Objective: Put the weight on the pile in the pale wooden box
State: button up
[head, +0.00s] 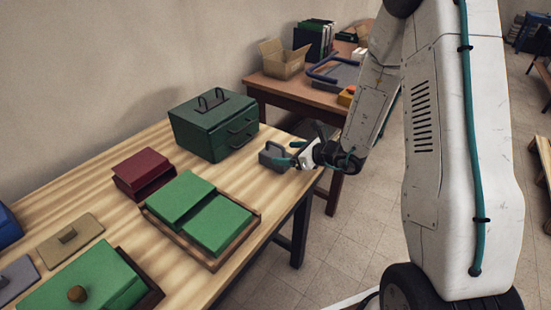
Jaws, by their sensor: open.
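A grey block with an upright handle, seemingly the weight (273,156), stands near the table's right end. My gripper (294,157) is open right beside it, on its right side. Its teal fingertips are close to the block; I cannot tell if they touch it or straddle its handle. A shallow brown wooden box (212,264) holds two green velvet-like pieces (219,223) side by side, one higher than the other. A darker wooden box (147,302), cut off at the lower left, holds a green cover (85,285) with a round knob. I cannot tell which is the pale box.
A dark green drawer case (213,125) with a top handle stands behind the weight. A dark red box (144,172), a tan handled plate (70,241), a grey piece (16,277) and a blue object (8,226) lie leftward. Bare tabletop (262,180) separates weight and brown box.

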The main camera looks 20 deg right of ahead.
aim_at(282, 156)
jog(key=x, duration=0.4)
jog(key=shift+s+a+f, duration=0.1)
jog(key=shift+a+f, duration=0.35)
jog(key=shift+a, duration=0.05)
jog(key=shift+w+a+f, duration=0.1)
jog(key=shift+w+a, duration=0.05)
jog(key=shift+w, duration=0.15)
jog(key=shift+c, duration=0.3)
grip_shut()
